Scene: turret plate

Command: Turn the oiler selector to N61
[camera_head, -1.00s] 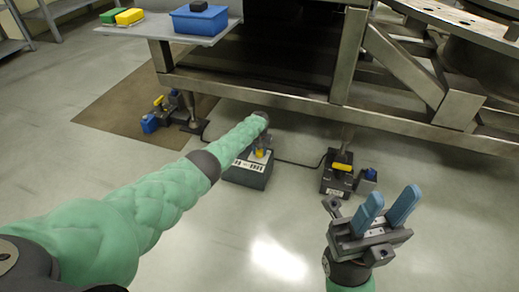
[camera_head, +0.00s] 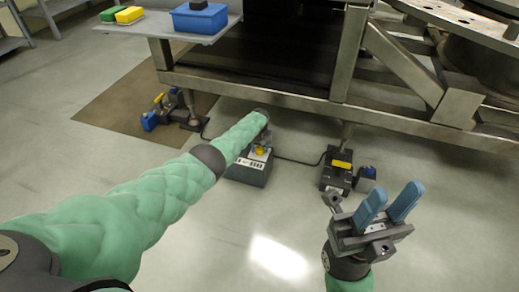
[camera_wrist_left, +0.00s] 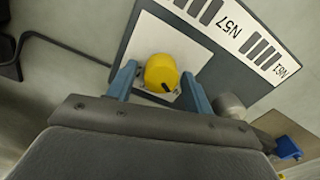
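The oiler selector is a grey box (camera_head: 249,174) on the floor under the machine frame. Its yellow knob (camera_wrist_left: 162,72) with a dark pointer mark sits on a white plate in the left wrist view. The mark lies on the knob's lower right side there. A white label strip reads N57 (camera_wrist_left: 229,26) and N61 (camera_wrist_left: 279,67) beside bar marks. My left gripper (camera_wrist_left: 160,88) is open, with one blue finger on each side of the knob and small gaps apparent. In the head view my arm hides most of this gripper. My right gripper (camera_head: 388,204) is open and empty.
A second floor unit with a yellow part (camera_head: 341,164) stands to the right, another (camera_head: 160,112) to the left. A dark cable runs between them. The machine frame beam (camera_head: 290,105) passes low behind the box. A shelf with a blue box (camera_head: 200,17) is upper left.

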